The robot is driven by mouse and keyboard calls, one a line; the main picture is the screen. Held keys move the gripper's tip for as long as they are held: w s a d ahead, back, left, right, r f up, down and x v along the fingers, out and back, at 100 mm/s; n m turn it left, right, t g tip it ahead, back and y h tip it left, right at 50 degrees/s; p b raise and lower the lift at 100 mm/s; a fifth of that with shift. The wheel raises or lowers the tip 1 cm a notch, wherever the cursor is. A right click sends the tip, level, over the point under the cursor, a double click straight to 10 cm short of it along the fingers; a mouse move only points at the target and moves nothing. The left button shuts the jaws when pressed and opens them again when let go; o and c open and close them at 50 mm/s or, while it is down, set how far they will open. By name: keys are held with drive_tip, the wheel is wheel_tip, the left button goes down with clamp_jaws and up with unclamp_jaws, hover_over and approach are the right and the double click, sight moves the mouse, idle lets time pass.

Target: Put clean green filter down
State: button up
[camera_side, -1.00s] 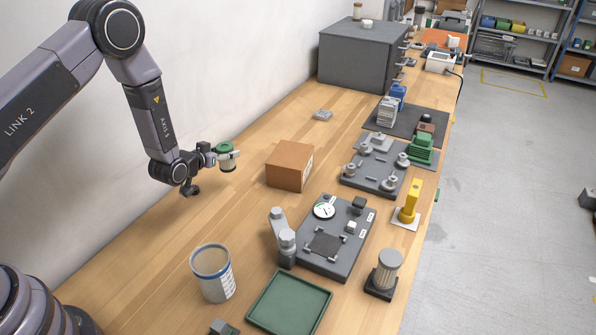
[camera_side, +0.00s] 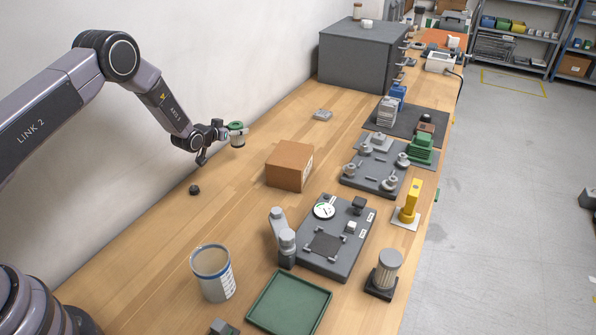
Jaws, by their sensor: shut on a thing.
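The green filter (camera_side: 237,137) has a green cap and a pale body. My gripper (camera_side: 229,133) is shut on it and holds it upright above the table, near the wall and behind the cardboard box. The fingers are small in this view and partly hidden by the filter.
A brown cardboard box (camera_side: 289,166) stands right of my gripper. A small dark knob (camera_side: 194,190) lies on the wooden table (camera_side: 150,240). A measuring cup (camera_side: 212,274), a green tray (camera_side: 290,303) and a grey fixture (camera_side: 345,245) are nearer.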

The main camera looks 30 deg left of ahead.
sight(241, 142)
drive_tip(key=shift+w+f, duration=0.65)
drive_tip(key=shift+f, duration=0.1)
drive_tip(key=shift+w+f, duration=0.25)
drive_tip(key=shift+f, duration=1.55)
drive_tip(key=shift+f, duration=0.1)
drive_tip(key=o, duration=1)
drive_tip(key=shift+o, duration=0.2)
